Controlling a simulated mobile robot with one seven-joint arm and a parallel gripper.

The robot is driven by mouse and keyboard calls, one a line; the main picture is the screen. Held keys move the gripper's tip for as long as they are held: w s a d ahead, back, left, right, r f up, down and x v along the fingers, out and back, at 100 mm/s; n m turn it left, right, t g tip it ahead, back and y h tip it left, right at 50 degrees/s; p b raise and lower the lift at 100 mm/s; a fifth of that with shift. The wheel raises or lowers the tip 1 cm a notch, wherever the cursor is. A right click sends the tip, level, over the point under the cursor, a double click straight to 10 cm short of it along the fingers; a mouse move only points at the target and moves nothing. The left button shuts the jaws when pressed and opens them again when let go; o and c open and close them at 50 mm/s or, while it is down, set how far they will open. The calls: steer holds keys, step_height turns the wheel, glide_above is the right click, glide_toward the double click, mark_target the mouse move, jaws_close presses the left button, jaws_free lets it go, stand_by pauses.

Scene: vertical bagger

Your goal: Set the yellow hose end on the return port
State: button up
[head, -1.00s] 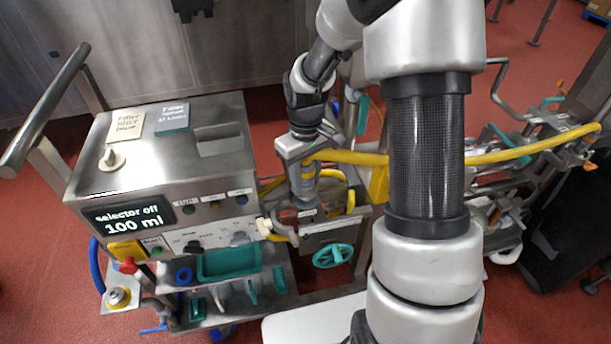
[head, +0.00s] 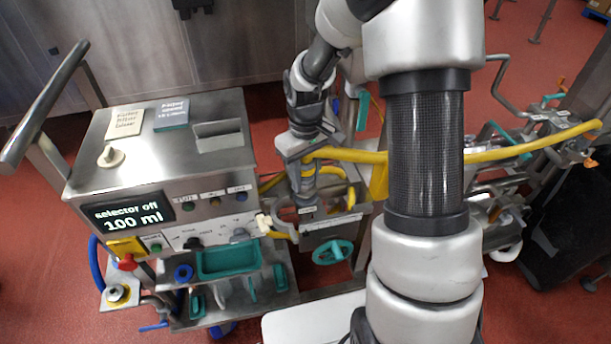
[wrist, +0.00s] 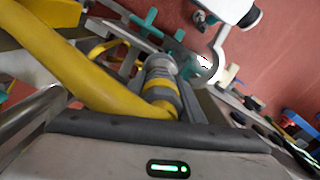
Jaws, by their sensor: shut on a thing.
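The yellow hose (head: 345,155) runs from the right, behind my arm, to my gripper (head: 305,180) beside the steel box. Its end, a grey fitting with a yellow band (wrist: 161,84), shows just beyond my gripper's body in the wrist view. My gripper is shut on this hose end and holds it roughly upright, pointing down. Below it is a steel bracket with a small label (head: 308,210), perhaps the return port. The port's mouth is hidden, and I cannot tell whether the hose end touches it.
The steel control box (head: 160,150) with a lit display stands left of my gripper. A teal handwheel (head: 333,252) sits just below it. A second yellow hose loop (head: 335,172) lies close by. Pipes and valves (head: 500,180) stand at right.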

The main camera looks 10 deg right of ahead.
mark_target(306, 159)
steer(key=shift+f+b, duration=0.55)
steer(key=shift+f, duration=0.2)
steer(key=shift+f, duration=0.35)
stand_by(0.3)
steer(key=o, duration=1.7)
steer(key=shift+r, duration=0.15)
steer(key=shift+r+p, duration=2.3)
steer(key=shift+r, duration=1.1)
